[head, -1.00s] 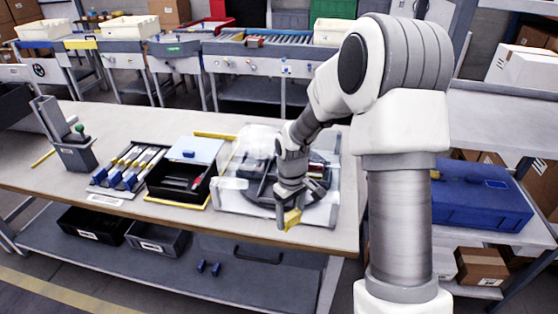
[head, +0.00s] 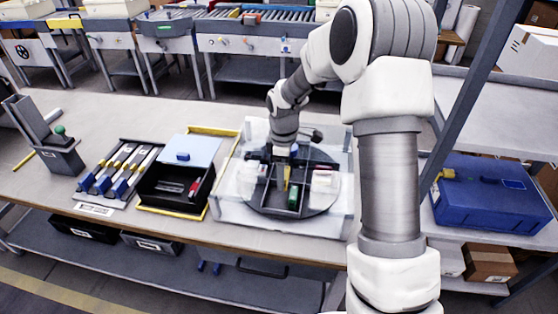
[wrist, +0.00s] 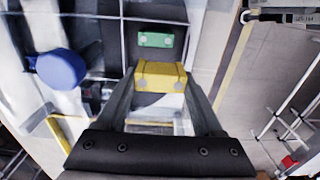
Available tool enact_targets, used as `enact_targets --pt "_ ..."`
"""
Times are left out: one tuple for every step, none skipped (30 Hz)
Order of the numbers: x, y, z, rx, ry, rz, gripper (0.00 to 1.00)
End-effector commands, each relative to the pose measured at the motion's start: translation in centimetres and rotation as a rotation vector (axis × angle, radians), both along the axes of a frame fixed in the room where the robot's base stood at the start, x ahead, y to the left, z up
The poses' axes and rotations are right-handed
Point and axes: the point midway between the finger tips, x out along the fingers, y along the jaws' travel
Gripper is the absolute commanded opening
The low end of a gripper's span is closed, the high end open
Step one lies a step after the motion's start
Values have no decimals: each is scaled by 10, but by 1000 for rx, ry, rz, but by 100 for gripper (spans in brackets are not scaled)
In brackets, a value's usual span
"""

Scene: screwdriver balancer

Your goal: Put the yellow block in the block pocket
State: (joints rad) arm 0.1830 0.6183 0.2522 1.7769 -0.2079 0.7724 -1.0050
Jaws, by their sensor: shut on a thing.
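My gripper (head: 286,168) is shut on the yellow block (head: 287,178), pointing down over the dark round divided tray (head: 265,207). In the wrist view the yellow block (wrist: 160,76) sits between the two fingertips. A green block (head: 293,200) shows in the tray just in front of it; it also shows in the wrist view (wrist: 155,40). I cannot tell which compartment is the block pocket, nor whether the yellow block touches the tray floor.
Clear walls (head: 232,195) surround the round tray. To its left stand an open black box (head: 165,200) with a pale blue lid (head: 192,150) and a rack of blue-handled tools (head: 120,172). A blue case (head: 490,195) sits at right. Free tabletop lies behind the box.

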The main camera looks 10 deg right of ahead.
Motion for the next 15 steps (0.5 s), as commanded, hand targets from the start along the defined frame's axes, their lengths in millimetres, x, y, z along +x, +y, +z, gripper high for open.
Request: enact_targets --pt "0 0 0 0 0 0 0" --pt "0 0 0 0 0 0 0" --pt "0 0 0 0 0 0 0" --pt "0 0 0 0 0 -1 0" --pt "0 0 0 0 0 -1 0" --pt "0 0 0 0 0 -1 0" --pt "0 0 0 0 0 -1 0" --pt "0 0 -1 0 0 -1 0" --pt "0 0 -2 0 0 -1 0" --pt "0 0 -4 0 0 -1 0" --pt "0 0 -5 0 0 -1 0" --pt "0 0 -8 0 0 -1 0" --pt "0 0 -10 0 1 -1 0" --pt "0 0 -13 0 1 -1 0" --pt "0 0 -17 0 1 -1 0"
